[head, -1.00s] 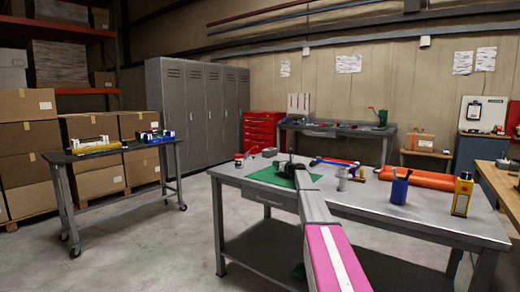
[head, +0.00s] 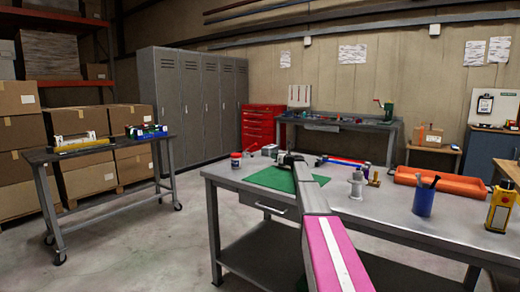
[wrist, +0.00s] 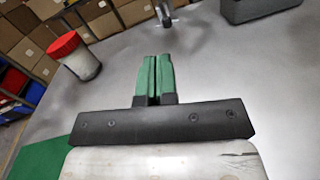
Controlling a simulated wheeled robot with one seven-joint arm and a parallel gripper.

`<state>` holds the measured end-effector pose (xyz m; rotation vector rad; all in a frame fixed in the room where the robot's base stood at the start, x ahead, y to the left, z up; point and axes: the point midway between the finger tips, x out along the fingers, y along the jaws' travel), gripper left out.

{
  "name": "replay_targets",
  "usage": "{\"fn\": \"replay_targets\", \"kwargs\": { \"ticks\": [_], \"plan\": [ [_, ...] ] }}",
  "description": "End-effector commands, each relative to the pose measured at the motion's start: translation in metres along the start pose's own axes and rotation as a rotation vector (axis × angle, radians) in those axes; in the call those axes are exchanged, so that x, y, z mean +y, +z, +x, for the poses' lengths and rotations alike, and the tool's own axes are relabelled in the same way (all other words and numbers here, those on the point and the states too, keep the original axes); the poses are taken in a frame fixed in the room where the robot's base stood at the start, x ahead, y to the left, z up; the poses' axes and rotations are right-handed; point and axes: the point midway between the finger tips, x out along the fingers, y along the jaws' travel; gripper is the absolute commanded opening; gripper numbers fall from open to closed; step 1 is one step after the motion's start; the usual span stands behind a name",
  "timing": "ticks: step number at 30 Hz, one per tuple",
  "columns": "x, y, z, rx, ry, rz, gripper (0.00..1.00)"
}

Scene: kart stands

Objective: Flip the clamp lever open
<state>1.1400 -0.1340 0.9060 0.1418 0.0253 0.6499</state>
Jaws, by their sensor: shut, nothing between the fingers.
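My gripper (wrist: 155,62) has green fingers pressed together with nothing between them, above the grey tabletop. In the head view its dark end (head: 290,158) is at the back edge of the green mat (head: 270,178); the fingertips are hidden there. A small metal fitting (wrist: 165,14) stands ahead of the fingertips at the top of the wrist view, apart from them and cut off by the frame edge. I cannot tell whether it is part of the clamp.
A red-lidded jar (wrist: 75,56) stands left of the fingers, and a grey block (wrist: 258,8) is ahead on the right. On the workbench (head: 385,215) are a grey spool (head: 356,184), a blue cup (head: 423,202), an orange tray (head: 440,185) and a yellow bottle (head: 500,208).

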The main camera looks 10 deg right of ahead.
Motion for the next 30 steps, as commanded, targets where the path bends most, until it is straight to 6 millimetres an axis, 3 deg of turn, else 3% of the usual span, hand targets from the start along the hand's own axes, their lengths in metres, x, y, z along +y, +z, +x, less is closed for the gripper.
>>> {"fn": "replay_targets", "kwargs": {
  "ticks": [11, 17, 27, 30],
  "plan": [
    [-0.001, 0.000, 0.014, 0.000, 0.001, 0.000, 0.00],
    [-0.002, 0.000, 0.042, 0.000, 0.001, 0.000, 0.00],
    [-0.002, 0.000, 0.106, 0.000, 0.001, 0.000, 0.00],
    [-0.001, 0.015, 0.116, -0.001, 0.001, -0.003, 0.00]
  ]
}}
